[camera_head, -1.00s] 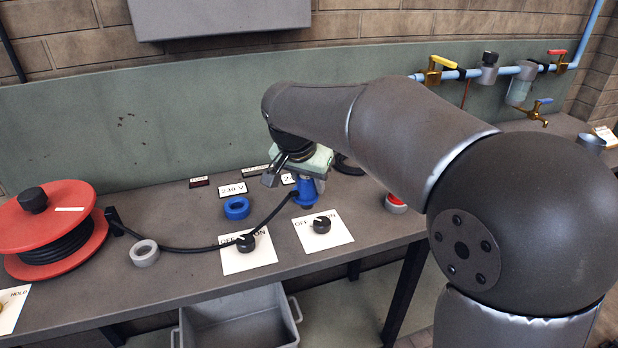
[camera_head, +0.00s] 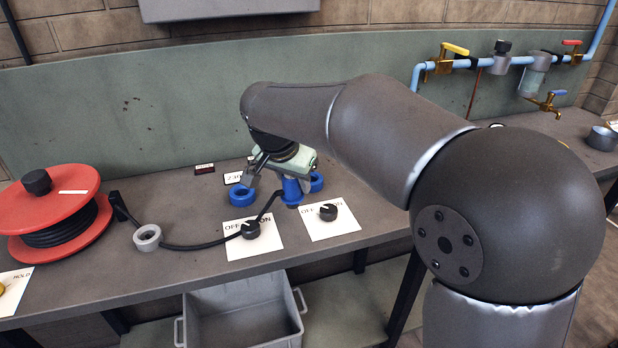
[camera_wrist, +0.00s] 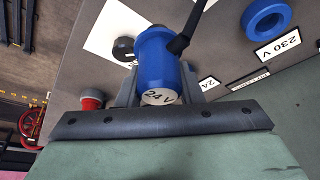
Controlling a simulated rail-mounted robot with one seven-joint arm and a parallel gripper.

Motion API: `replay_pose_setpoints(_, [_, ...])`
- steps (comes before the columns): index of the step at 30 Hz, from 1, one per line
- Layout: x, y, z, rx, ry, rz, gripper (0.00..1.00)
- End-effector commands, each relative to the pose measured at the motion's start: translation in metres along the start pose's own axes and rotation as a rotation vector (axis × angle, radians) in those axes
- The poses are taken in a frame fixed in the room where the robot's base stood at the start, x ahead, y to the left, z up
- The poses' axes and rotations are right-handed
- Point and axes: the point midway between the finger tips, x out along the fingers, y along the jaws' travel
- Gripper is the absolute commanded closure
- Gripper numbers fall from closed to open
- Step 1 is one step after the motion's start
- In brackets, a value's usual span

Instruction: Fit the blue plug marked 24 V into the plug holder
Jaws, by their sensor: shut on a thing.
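My gripper (camera_head: 277,177) is shut on the blue plug (camera_head: 291,191) and holds it over the bench, between two blue rings. In the wrist view the plug (camera_wrist: 158,62) shows its end label "24 V", and a black cable leaves its side. One blue ring (camera_head: 242,196) lies left of the plug, beside the 230 V label (camera_wrist: 278,48). The other blue ring (camera_head: 316,182) is just right of the plug, partly hidden. A grey ring (camera_head: 147,237) stands at the left of the bench near the cable; I cannot tell whether it is the plug holder.
A red cable reel (camera_head: 50,215) stands at the far left. Two black knobs (camera_head: 250,229) (camera_head: 328,212) on white OFF/ON cards lie in front of the plug. The cable runs left across the bench. A grey bin (camera_head: 245,315) is below.

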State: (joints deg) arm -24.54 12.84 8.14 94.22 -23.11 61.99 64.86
Motion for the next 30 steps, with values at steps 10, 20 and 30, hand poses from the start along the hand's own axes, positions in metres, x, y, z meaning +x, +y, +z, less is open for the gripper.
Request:
replay_pose_setpoints(10, [-0.011,-0.035,0.023,-0.002,0.0,-0.002,0.93])
replay_pose_setpoints(20, [-0.018,-0.059,0.041,-0.001,0.001,-0.001,0.93])
replay_pose_setpoints(30, [-0.018,-0.061,0.042,0.0,0.001,-0.001,0.93])
